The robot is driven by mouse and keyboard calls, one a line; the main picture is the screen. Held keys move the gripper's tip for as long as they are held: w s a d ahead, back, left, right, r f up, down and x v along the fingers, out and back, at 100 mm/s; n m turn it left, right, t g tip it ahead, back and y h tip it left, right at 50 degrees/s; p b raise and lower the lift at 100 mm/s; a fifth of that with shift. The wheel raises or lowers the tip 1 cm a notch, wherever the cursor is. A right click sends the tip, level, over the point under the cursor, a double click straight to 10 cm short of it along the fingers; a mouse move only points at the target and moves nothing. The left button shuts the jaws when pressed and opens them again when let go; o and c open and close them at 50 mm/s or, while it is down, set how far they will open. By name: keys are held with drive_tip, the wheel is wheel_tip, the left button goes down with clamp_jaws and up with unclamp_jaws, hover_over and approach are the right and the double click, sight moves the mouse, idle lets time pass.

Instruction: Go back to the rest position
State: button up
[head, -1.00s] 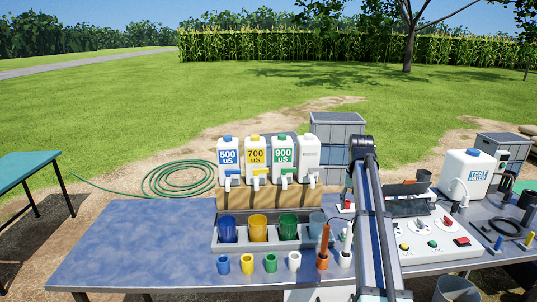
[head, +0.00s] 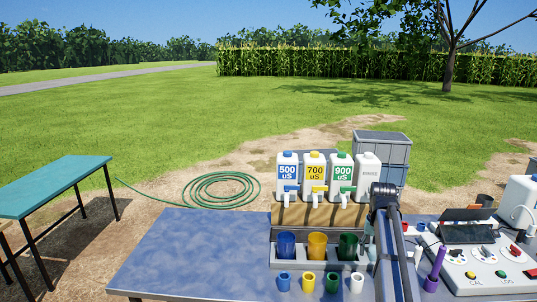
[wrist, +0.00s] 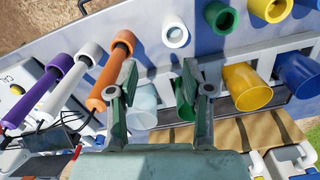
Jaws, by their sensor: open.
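My gripper (wrist: 159,80) is open in the wrist view, with its two green-padded fingers apart and nothing between them. It hangs over the sampling table (head: 190,250), near the clear cup (wrist: 143,103) and the green cup (wrist: 184,108). An orange probe (wrist: 106,82) lies close beside the left finger in the picture; whether they touch I cannot tell. A white probe (wrist: 62,92) and a purple probe (wrist: 33,97) stand further left. In the head view my arm reaches over the table and hides the orange probe; the gripper does not show there.
Bottles marked 500 (head: 287,175), 700 (head: 314,174) and 900 (head: 340,175) and a rinse bottle (head: 367,175) stand behind the blue (head: 286,245), yellow (head: 317,245) and green cups. A meter (head: 485,270) is at right. The table's left part is clear. A teal table (head: 50,185) stands apart.

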drive_tip(key=s+a+f+n, duration=0.1)
drive_tip(key=s+a+f, duration=0.4)
drive_tip(key=f, duration=0.3)
drive_tip(key=s+a+f+n, duration=0.1)
drive_tip(key=s+a+f, duration=0.35)
drive_tip(key=f, duration=0.45)
drive_tip(key=s+a+f+n, duration=0.1)
drive_tip(key=s+a+f, duration=0.4)
drive_tip(key=s+f, duration=0.25)
drive_tip(key=s+a+f+n, duration=0.1)
drive_tip(key=s+a+f, duration=0.4)
drive_tip(key=s, duration=0.4)
drive_tip(key=s+f+g+b, duration=0.1)
drive_tip(key=s+f+g, duration=0.2)
drive_tip(key=s+f, duration=0.7)
drive_tip(key=s+d+f+g+b, duration=0.1)
drive_tip(key=s+f+g, duration=0.2)
drive_tip(key=s+f, duration=0.8)
drive_tip(key=s, duration=0.6)
drive_tip(key=shift+d+g+b, duration=0.2)
drive_tip(key=shift+g+b, duration=0.2)
drive_tip(key=shift+f, duration=0.1)
